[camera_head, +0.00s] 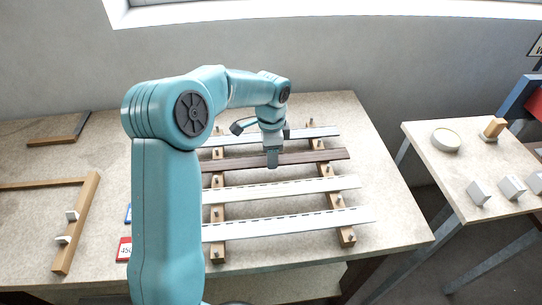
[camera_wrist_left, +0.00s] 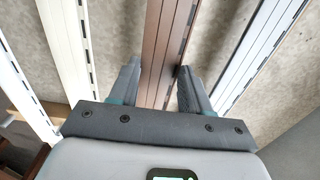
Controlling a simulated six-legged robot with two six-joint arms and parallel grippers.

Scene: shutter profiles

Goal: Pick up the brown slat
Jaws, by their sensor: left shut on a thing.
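The brown slat (camera_head: 312,157) lies across the wooden rack on the table, between pale slats. My left gripper (camera_head: 272,160) is over its middle from above in the head view. In the left wrist view the brown slat (camera_wrist_left: 163,50) runs between the two fingers of my left gripper (camera_wrist_left: 156,85), which are shut on its sides. Part of the slat is hidden behind my left arm and gripper in the head view. The slat looks level, and I cannot tell whether it is lifted off the rack. My right gripper is not in view.
A grey slat (camera_head: 315,132) lies behind the brown one. White slats (camera_head: 320,187) and (camera_head: 330,219) lie in front on the wooden rack (camera_head: 347,236). A side table (camera_head: 450,165) at right holds small blocks and a round dish. A wooden frame (camera_head: 75,225) lies at left.

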